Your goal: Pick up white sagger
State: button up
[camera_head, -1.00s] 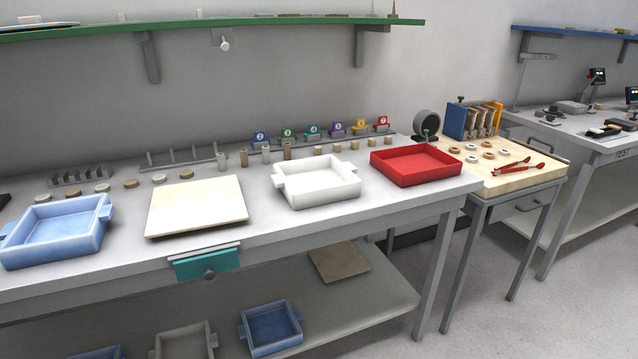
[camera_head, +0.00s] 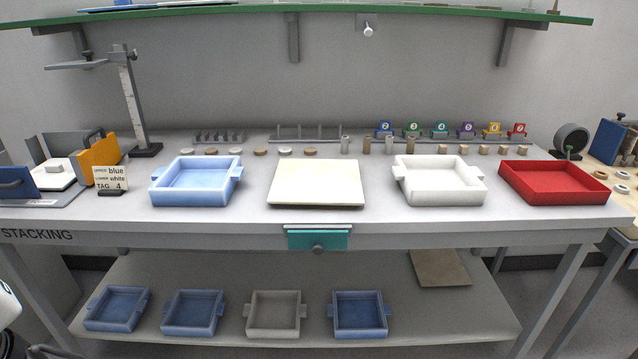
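The white sagger (camera_head: 440,190) is an open square tray with side lugs. It stands upright on the worktop, between a cream square plate (camera_head: 317,184) on its left and a red tray (camera_head: 567,184) on its right. It looks empty. No gripper fingers show in view. A small white and dark part at the far left edge may be mine, but I cannot tell.
A blue sagger (camera_head: 196,182) stands left of the plate. A sign (camera_head: 110,178) reads upper blue, lower white, tag 4. Small discs, cylinders and numbered tags line the back. The lower shelf (camera_head: 240,264) holds several trays. A green shelf (camera_head: 300,9) hangs above.

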aim_at(425, 181)
jog(key=j+z, duration=0.1)
jog(key=z, duration=0.35)
jog(key=i+j+z, duration=0.1)
jog(key=z, duration=0.35)
jog(key=j+z, duration=0.1)
jog(key=z, duration=0.3)
jog(key=j+z, duration=0.7)
jog(key=j, duration=0.2)
jog(key=k+j+z, duration=0.1)
jog(key=j, duration=0.25)
jog(key=k+j, duration=0.1)
jog(key=j, duration=0.2)
jog(key=k+j+z, duration=0.15)
jog(key=j, duration=0.55)
jog(key=i+j, duration=0.15)
jog(key=j, duration=0.2)
jog(key=i+j, duration=0.1)
jog(key=i, duration=0.25)
jog(key=i+j, duration=0.1)
jog(key=i, duration=0.25)
